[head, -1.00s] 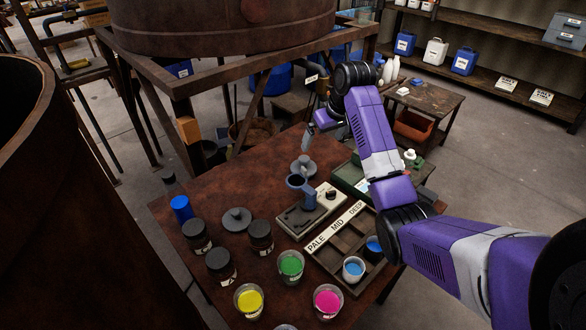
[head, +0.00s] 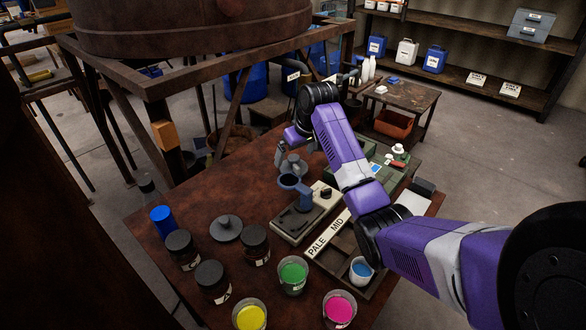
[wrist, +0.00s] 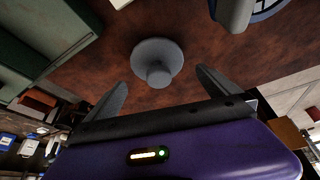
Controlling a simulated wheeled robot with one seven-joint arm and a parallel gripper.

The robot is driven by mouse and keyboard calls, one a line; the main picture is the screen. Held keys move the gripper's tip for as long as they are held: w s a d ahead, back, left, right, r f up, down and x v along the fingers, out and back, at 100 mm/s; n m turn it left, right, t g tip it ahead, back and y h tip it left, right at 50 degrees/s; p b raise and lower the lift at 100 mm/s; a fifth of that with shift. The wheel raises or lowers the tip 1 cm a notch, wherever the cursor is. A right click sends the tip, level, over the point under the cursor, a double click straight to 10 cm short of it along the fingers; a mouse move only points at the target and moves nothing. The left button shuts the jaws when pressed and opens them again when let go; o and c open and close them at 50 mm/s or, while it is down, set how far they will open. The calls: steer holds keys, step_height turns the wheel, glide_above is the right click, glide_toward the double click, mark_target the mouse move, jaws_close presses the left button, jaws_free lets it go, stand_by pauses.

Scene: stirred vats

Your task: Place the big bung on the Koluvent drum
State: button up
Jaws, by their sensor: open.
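A grey bung (head: 292,166), a round disc with a knob on top, stands on the rusty brown table near its far side. It also shows in the wrist view (wrist: 157,58), just beyond and between my fingertips. My gripper (wrist: 161,78) is open and empty, its fingers apart from the bung; in the head view it hangs beside and above it, partly hidden by my arm. A second grey knobbed disc (head: 227,228) lies nearer, among the dark jars. I cannot tell for certain which is bigger. Blue drums (head: 256,78) stand behind the vat frame; no Koluvent name is readable.
A green case (head: 398,165), a shade tray (head: 322,243), dark jars (head: 181,246) and colour beakers (head: 292,275) crowd the table. Its far left is bare. The vat's frame (head: 162,92) rises behind.

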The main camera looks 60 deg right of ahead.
mark_target(294, 157)
steer(key=x, duration=0.4)
steer(key=shift+s+d+f, duration=0.1)
steer(key=shift+f, duration=0.05)
steer(key=shift+c, duration=0.2)
steer(key=c, duration=1.3)
steer(key=shift+c, duration=0.2)
step_height(294, 157, up, 20)
